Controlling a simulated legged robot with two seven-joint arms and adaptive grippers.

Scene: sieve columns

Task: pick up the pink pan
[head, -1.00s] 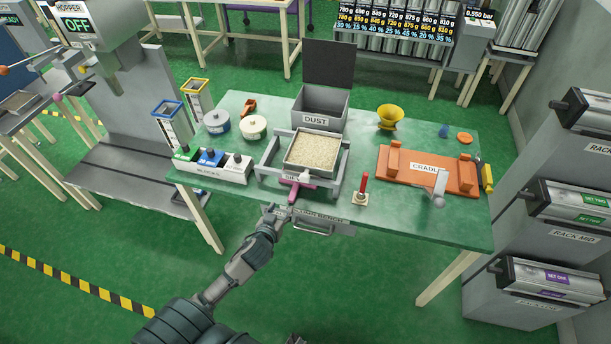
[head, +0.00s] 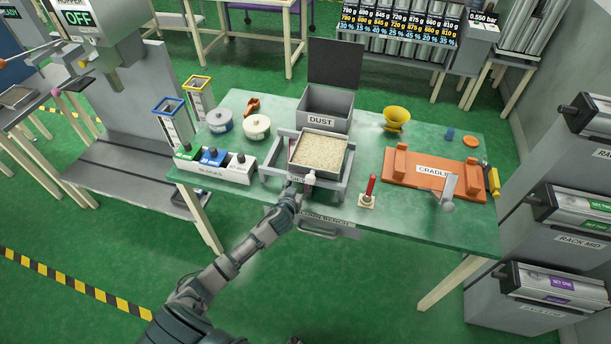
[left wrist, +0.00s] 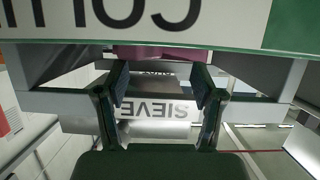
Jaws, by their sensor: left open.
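The pink pan shows only in part. In the left wrist view a dark pink strip of the pan (left wrist: 160,52) lies just beyond my left gripper (left wrist: 160,85), between and above its fingertips. The fingers are apart with nothing held between them. In the head view my left gripper (head: 294,190) is at the front of the grey sieve stand (head: 268,168), at the bench's front edge, and hides most of the pink there. A square tray of pale grains (head: 320,152) sits in the stand.
A row of blocks (head: 214,165) is at left, the grey dust bin (head: 325,108) behind, and the orange cradle (head: 430,172) at right.

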